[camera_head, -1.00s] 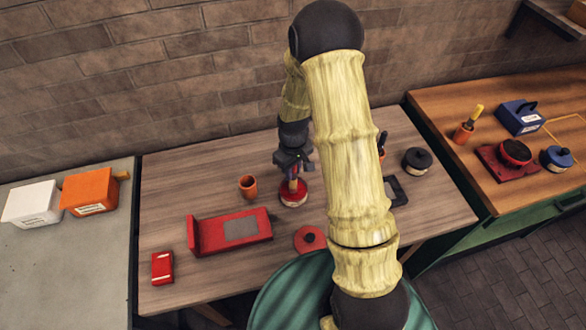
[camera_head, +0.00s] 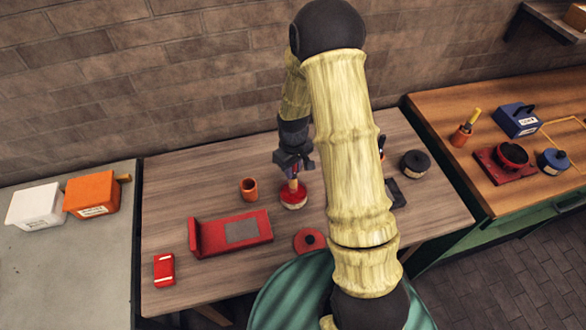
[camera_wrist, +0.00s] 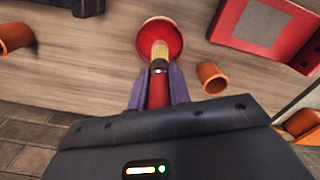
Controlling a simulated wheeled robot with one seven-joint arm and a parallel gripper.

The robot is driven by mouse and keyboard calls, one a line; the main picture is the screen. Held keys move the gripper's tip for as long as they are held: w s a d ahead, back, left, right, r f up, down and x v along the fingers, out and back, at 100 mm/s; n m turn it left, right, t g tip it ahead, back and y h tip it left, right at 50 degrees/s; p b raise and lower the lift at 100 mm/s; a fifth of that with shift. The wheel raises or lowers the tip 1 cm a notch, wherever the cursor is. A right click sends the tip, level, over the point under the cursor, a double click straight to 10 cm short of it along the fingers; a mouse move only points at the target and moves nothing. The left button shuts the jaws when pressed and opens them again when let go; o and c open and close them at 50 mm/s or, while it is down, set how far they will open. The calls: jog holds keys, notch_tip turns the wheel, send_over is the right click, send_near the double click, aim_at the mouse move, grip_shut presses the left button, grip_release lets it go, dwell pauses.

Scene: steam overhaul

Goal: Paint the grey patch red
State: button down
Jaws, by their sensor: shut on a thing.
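My gripper (camera_head: 293,170) is shut on the red handle of a brush (camera_wrist: 158,84), also visible in the wrist view between the jaws (camera_wrist: 160,92). The brush's pale bristles point down at the open red paint pot (camera_head: 293,199), which shows in the wrist view as a round pot with red inside (camera_wrist: 172,32). The bristle tip overlaps the pot's opening; I cannot tell how deep it is. The grey patch (camera_head: 242,231) lies on the flat face of a red bracket (camera_head: 205,238) left of the pot; it also shows in the wrist view (camera_wrist: 262,22).
An empty-looking orange cup (camera_head: 249,189) stands just left of the pot. A dark pot (camera_head: 415,163) stands right, partly near my arm. Bare wood lies behind the bracket.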

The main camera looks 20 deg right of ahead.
jog(key=shift+r+p, duration=1.6)
jog(key=shift+r, duration=0.75)
jog(key=shift+f, duration=0.1)
